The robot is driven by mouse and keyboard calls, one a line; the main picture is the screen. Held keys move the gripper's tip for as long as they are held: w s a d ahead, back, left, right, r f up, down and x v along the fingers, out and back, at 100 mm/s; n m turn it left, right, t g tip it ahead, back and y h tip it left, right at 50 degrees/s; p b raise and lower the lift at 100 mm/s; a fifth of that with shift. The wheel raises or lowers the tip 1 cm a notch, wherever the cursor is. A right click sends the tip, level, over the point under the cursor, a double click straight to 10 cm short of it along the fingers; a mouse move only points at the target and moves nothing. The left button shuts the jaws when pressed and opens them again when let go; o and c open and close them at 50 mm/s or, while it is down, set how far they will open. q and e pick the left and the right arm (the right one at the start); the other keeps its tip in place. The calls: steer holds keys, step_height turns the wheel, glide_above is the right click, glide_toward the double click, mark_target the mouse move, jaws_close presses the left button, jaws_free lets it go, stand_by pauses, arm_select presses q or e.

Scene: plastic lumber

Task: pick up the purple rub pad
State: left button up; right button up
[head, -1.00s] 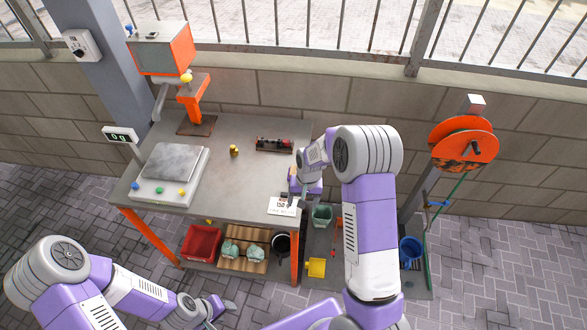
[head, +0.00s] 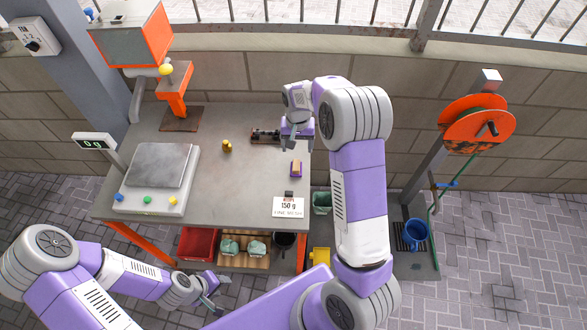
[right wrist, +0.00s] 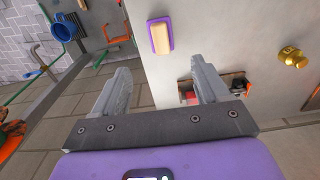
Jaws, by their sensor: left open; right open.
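The purple rub pad (head: 296,168) has a tan face and lies on the right part of the grey table (head: 245,185). It also shows in the right wrist view (right wrist: 160,36), just beyond my fingertips and between their lines. My right gripper (head: 290,151) is open and empty, on the far side of the pad near the table's right edge. Its two spread fingers show in the right wrist view (right wrist: 164,75), apart from the pad. My left gripper (head: 216,292) is open and empty, low in front of the table.
A dark rack (head: 265,136) stands close to my right gripper. A brass weight (head: 227,146) and a scale (head: 158,168) are further left. A "150 g" card (head: 288,207) is at the front edge. Below are a red bin (head: 197,245) and a blue bucket (head: 415,234).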

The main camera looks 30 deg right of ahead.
mark_target(296, 163)
steer(key=f+b, duration=0.1)
steer(key=f, duration=0.1)
steer(key=f+b, duration=0.1)
steer(key=shift+w+f, duration=0.2)
steer(key=shift+f, duration=0.15)
steer(key=shift+s+f+b, duration=0.1)
steer(key=shift+f+b, duration=0.2)
steer(key=shift+f, duration=0.25)
step_height(296, 163, down, 6)
steer(key=shift+f+b, duration=0.2)
steer(key=shift+b, duration=0.1)
steer(key=shift+r, duration=0.1)
steer(key=c, duration=1.1)
arm_select(q)
step_height(296, 163, down, 3)
steer(key=shift+w+f+p, duration=0.1)
steer(key=shift+w+p, duration=0.05)
steer(key=shift+p, duration=0.45)
arm_select(e)
step_height(296, 163, up, 10)
steer(key=shift+c, duration=0.2)
